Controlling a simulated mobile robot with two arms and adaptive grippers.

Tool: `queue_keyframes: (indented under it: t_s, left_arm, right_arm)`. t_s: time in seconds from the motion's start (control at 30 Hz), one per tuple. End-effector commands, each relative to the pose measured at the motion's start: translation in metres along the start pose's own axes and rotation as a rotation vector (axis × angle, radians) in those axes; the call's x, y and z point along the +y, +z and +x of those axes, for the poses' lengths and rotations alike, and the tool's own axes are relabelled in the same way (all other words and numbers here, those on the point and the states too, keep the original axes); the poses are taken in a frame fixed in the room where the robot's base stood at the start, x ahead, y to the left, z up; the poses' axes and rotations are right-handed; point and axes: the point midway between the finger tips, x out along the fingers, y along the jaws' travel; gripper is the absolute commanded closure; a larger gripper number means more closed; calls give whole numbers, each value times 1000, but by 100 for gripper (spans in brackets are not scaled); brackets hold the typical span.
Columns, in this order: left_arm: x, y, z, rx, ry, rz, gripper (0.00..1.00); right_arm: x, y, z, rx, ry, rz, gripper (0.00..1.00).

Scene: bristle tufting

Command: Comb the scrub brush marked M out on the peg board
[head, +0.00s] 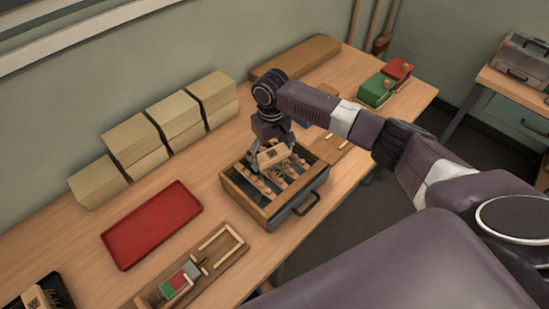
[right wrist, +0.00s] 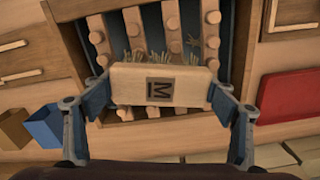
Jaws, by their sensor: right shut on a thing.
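The scrub brush marked M (right wrist: 160,86) is a pale wooden block with a dark M label and straw-coloured bristles. My right gripper (right wrist: 162,100) is shut on its two ends. In the head view the brush (head: 271,156) is over the peg board (head: 241,191), an open wooden box with rows of round pegs on slats. Bristles show among the pegs in the right wrist view; how deep they reach is unclear. My right gripper shows in the head view too (head: 270,150). My left gripper is not in view.
A red tray (head: 152,224) lies left of the peg board. A wooden jig (head: 205,262) with a red and green piece is in front. Stacked tan blocks (head: 165,125) stand along the wall. Green (head: 377,90) and red (head: 398,69) boxes are at the far right end.

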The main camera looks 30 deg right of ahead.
Motion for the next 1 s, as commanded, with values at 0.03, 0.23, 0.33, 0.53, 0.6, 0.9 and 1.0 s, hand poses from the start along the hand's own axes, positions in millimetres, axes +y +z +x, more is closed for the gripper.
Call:
queue_keyframes:
  t_s: [0.03, 0.23, 0.33, 0.53, 0.6, 0.9, 1.0]
  left_arm:
    - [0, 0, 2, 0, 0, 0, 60]
    - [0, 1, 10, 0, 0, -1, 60]
    - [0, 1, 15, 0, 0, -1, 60]
    - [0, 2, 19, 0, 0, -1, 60]
    - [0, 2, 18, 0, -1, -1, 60]
    - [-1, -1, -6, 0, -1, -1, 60]
    - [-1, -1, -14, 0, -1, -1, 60]
  right_arm:
    - [-2, -4, 1, 2, -1, -1, 41]
    - [-5, -19, 3, 2, -1, 0, 41]
    - [-7, -27, 4, 2, -1, 0, 41]
    - [-9, -37, 4, 2, -1, -1, 41]
    - [-9, -38, 3, 1, -1, -1, 41]
    - [-4, -23, -1, -3, 1, 0, 41]
    - [-4, -17, -1, -4, 1, 0, 41]
